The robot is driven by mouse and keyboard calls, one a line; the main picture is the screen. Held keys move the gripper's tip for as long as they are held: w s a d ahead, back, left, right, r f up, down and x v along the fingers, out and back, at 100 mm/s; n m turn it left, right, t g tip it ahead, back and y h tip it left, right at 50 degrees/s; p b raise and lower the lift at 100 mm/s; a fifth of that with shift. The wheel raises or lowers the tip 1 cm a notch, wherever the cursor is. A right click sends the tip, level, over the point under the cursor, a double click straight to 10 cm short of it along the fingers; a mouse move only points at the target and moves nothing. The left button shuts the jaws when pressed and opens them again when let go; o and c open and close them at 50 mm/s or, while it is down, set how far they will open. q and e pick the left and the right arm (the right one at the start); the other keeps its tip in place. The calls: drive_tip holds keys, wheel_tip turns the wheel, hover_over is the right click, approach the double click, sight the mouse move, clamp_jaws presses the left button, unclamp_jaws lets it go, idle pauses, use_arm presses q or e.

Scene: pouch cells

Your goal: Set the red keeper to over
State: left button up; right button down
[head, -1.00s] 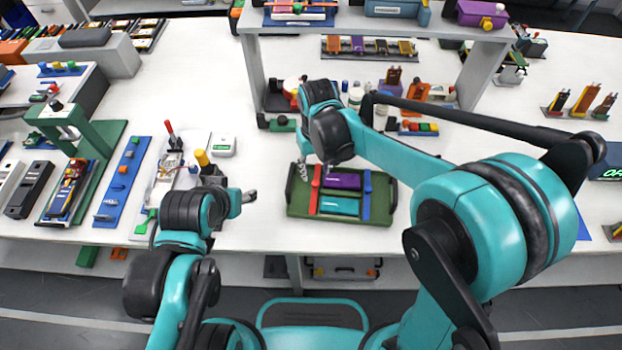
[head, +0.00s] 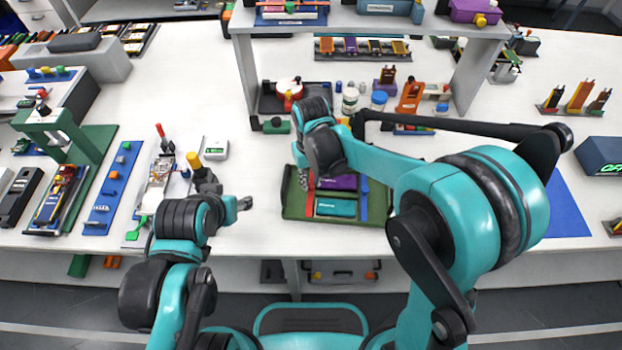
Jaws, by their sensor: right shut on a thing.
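The red keeper (head: 309,205) is a narrow red strip at the left of a green tray (head: 290,205), running front to back. A purple pouch cell (head: 340,182) and a teal pouch cell (head: 335,207) lie in the tray to its right, with a blue keeper (head: 364,202) beyond them. My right gripper (head: 302,181) is at the far end of the red keeper and shut on it; my wrist hides part of the keeper's far end. My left gripper (head: 245,203) hangs left of the tray, apart from it; its jaws are too small to read.
A grey raised shelf (head: 370,22) spans the table behind the tray. White jars (head: 350,100) and an orange stand (head: 410,97) are under it. A blue rail (head: 113,190) and a green press (head: 85,140) stand at the left. Bare table lies in front of the tray.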

drive_tip(key=d, duration=0.3)
drive_tip(key=shift+s+d, duration=0.2)
drive_tip(key=shift+d, duration=0.05)
drive_tip(key=c, duration=1.3)
unclamp_jaws()
drive_tip(key=shift+c, duration=0.2)
wheel_tip(320, 180, up, 12)
drive_tip(key=s+d+f+m+t, duration=0.1)
drive_tip(key=s+d+m+t, duration=0.3)
drive_tip(key=s+d+t, duration=0.3)
drive_tip(key=s+d, duration=0.5)
drive_tip(key=d, duration=0.2)
drive_tip(key=shift+d+f, duration=0.15)
drive_tip(key=shift+f, duration=0.1)
